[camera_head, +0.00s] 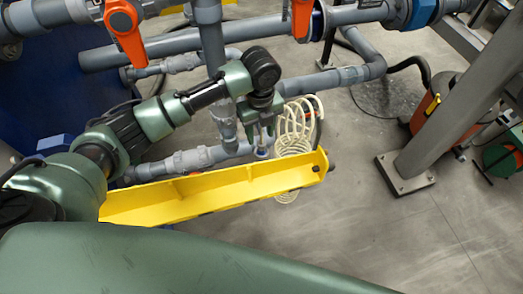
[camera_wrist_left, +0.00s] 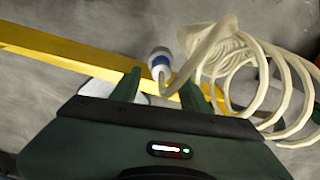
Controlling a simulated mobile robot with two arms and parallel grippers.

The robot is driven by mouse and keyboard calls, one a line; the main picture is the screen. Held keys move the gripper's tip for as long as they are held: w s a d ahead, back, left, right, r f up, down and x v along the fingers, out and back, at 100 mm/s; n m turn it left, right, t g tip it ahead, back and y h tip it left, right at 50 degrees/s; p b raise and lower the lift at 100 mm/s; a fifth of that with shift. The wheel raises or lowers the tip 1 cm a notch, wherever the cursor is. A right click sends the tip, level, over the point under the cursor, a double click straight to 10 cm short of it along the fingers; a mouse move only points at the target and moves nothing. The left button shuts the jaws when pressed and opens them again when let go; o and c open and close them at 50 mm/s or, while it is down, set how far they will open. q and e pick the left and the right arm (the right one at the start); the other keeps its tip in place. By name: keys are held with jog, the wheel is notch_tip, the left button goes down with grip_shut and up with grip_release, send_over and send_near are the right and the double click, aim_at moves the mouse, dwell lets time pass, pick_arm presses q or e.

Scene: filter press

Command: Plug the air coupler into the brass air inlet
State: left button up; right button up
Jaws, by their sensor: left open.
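I cannot make out the brass air inlet. My right gripper is out of view.
A yellow beam (camera_head: 215,190) runs under the left gripper. Grey pipes (camera_head: 350,73) with orange valve handles (camera_head: 124,30) stand behind the arm. A steel post (camera_head: 455,120) stands at the right. The floor (camera_head: 400,230) at the lower right is clear.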

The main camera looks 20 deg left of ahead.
aim_at(262, 143)
pick_arm(q)
jog(key=shift+f, duration=0.55)
jog(key=shift+f, duration=0.15)
notch_tip(262, 143, down, 5)
jog(key=shift+d+r+p, duration=0.1)
jog(key=shift+d+p, duration=0.05)
jog(key=shift+p, duration=0.85)
grip_shut()
